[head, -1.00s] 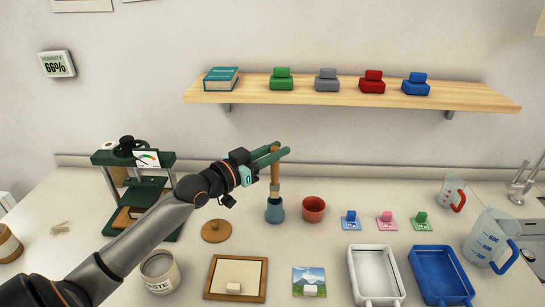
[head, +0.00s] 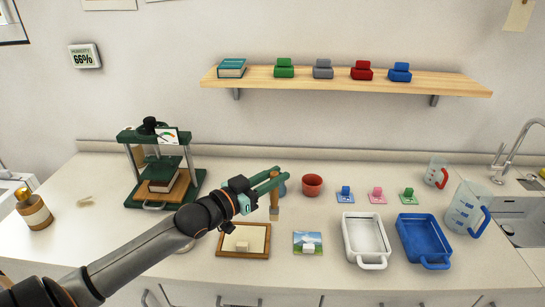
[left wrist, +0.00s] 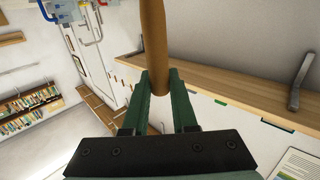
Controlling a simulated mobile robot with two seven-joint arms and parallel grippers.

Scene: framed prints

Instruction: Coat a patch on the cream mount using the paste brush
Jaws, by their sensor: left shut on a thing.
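My left gripper (head: 280,175) is shut on the paste brush (head: 274,205). The brush hangs upright, bristles down, above the counter. In the left wrist view its wooden handle (left wrist: 153,45) stands between the two green fingers. The brush appears apart from the mount. The paste pot (head: 185,247) is almost wholly hidden behind my left arm. My right gripper is not in view.
A landscape print (head: 307,238), white tray (head: 350,236) and blue tray (head: 403,236) lie rightward. A green press (head: 160,190) stands left. A shelf (head: 300,81) hangs above.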

